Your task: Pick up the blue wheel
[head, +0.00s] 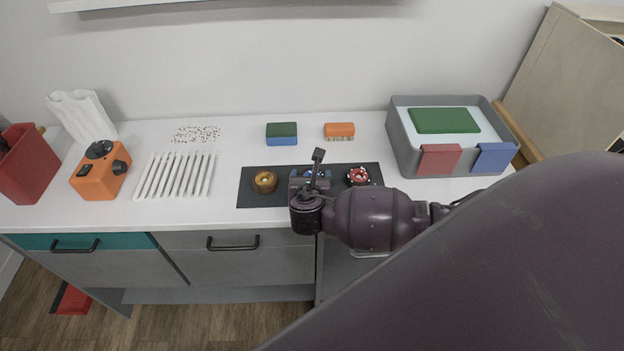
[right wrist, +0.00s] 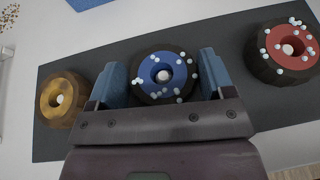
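The blue wheel (right wrist: 152,72) has a dark tyre, a blue hub and small pale beads. It is in the middle of the dark mat (right wrist: 232,100), between a brown-gold wheel (right wrist: 64,98) and a red wheel (right wrist: 286,50). My right gripper (right wrist: 166,78) is over it, with one blue-tipped finger on each side of the tyre. The fingers are apart; whether they touch the tyre is hard to tell. In the head view my right gripper (head: 310,177) hides most of the blue wheel. My left gripper is not in view.
A grey bin (head: 398,135) with a green block and red and blue flaps stands at right. Green-blue and orange sponges (head: 339,130) lie behind the mat. A white rack (head: 176,175), orange device (head: 100,178) and red container (head: 28,168) are at left.

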